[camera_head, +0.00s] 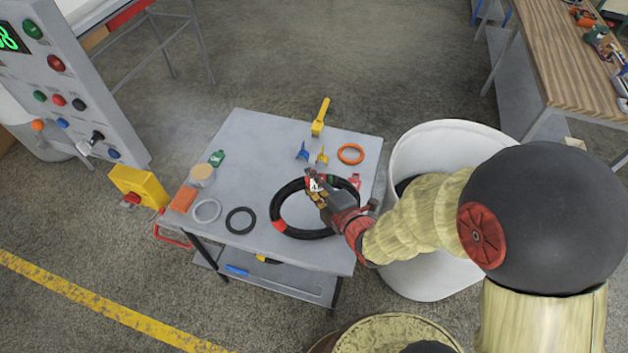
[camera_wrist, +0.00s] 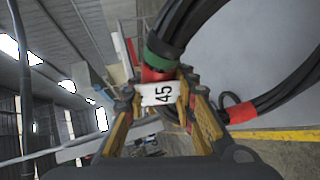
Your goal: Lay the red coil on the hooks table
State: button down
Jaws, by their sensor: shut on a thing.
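The coil (camera_head: 276,206) is a black hose ring with red bands and a green band. It lies over the front right of the grey table (camera_head: 255,150); whether it touches the top all round I cannot tell. My gripper (camera_head: 316,189) is shut on the coil's far right side, beside a white tag. My fingers hide part of the coil.
On the table are a yellow clamp (camera_head: 320,116), small blue and yellow pieces, an orange ring (camera_head: 350,153), a grey ring (camera_head: 207,211), a small black ring (camera_head: 240,220) and an orange block (camera_head: 183,199). A white bin (camera_head: 410,148) stands close to the right.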

jog(key=shift+w+a+f+m+g+h+p, duration=0.35)
jog(key=shift+w+f+g+p, duration=1.95)
jog(key=shift+p, duration=3.1)
jog(key=shift+w+a+f+m+g+h+p, duration=0.1)
jog(key=shift+w+f+m+g+h+p, duration=0.8)
jog(key=shift+w+f+p, duration=3.35)
jog(key=shift+w+a+f+m+g+y+p, duration=0.2)
jog(key=shift+w+f+g+p, duration=1.45)
jog(key=shift+p, duration=4.85)
jog(key=shift+w+a+f+g+b, duration=0.1)
jog(key=shift+w+f+g+b, duration=0.1)
jog(key=shift+f+g+b, duration=0.3)
jog(key=shift+w+f+g+b, duration=0.15)
jog(key=shift+f+g, duration=0.45)
jog(key=shift+g, duration=0.15)
jog(key=f+b, duration=0.1)
jog(key=b, duration=0.1)
jog(key=f+g+b, duration=0.1)
jog(key=b, duration=0.1)
jog(key=f+b, duration=0.1)
jog(key=b, duration=0.1)
jog(key=shift+w+f+g+h, duration=0.25)
jog(key=shift+w+g, duration=0.1)
jog(key=shift+g, duration=0.05)
jog(key=shift+s+f+b, duration=0.1)
jog(key=shift+b, duration=0.35)
